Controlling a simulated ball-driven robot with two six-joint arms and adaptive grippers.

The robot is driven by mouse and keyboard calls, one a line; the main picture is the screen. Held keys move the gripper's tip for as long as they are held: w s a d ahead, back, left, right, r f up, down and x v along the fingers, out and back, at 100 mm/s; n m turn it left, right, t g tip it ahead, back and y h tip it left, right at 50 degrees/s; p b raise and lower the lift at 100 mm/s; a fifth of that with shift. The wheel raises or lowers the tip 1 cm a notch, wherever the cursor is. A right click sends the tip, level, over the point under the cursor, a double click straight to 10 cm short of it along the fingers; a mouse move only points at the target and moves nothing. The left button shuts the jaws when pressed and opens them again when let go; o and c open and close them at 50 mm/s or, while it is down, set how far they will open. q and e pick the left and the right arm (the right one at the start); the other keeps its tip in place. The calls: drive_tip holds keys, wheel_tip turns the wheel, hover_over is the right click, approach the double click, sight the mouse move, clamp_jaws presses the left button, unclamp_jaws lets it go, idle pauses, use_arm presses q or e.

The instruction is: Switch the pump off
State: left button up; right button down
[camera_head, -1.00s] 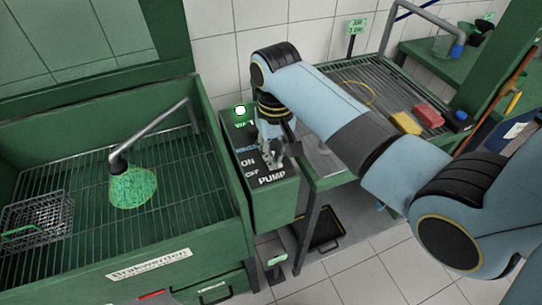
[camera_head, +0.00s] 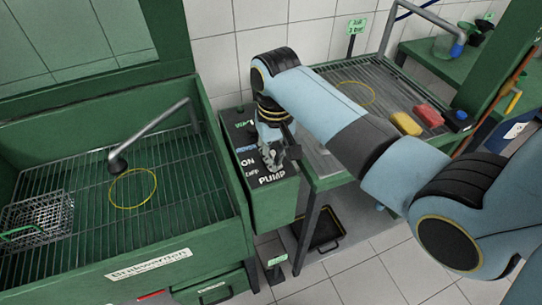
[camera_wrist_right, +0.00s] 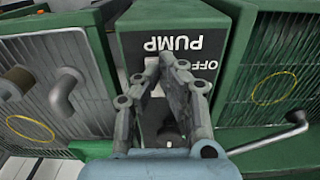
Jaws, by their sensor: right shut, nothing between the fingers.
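The green pump control box (camera_head: 268,207) stands between the wash basin and a grated bench. Its dark top carries the PUMP, ON and OFF labels. The indicator lamp (camera_head: 240,125) at its back is dark. My right gripper (camera_head: 274,164) is low over the box top, shut and empty. The wrist view shows its fingertips (camera_wrist_right: 170,62) together beside the upside-down PUMP and OFF lettering. The gripper largely covers the pump switch, so its position and any contact cannot be told. The spray nozzle (camera_head: 117,163) has no spray under it. My left gripper is not in view.
The green wash basin (camera_head: 212,120) on the left holds a wire basket (camera_head: 38,220) and a yellow ring (camera_head: 133,205). The grated bench (camera_head: 320,75) on the right holds a yellow block (camera_head: 406,124) and a red block (camera_head: 429,115).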

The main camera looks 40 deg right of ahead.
wheel_tip(320, 180, up, 2)
drive_tip(key=shift+p, duration=0.75)
drive_tip(key=shift+r, duration=2.35)
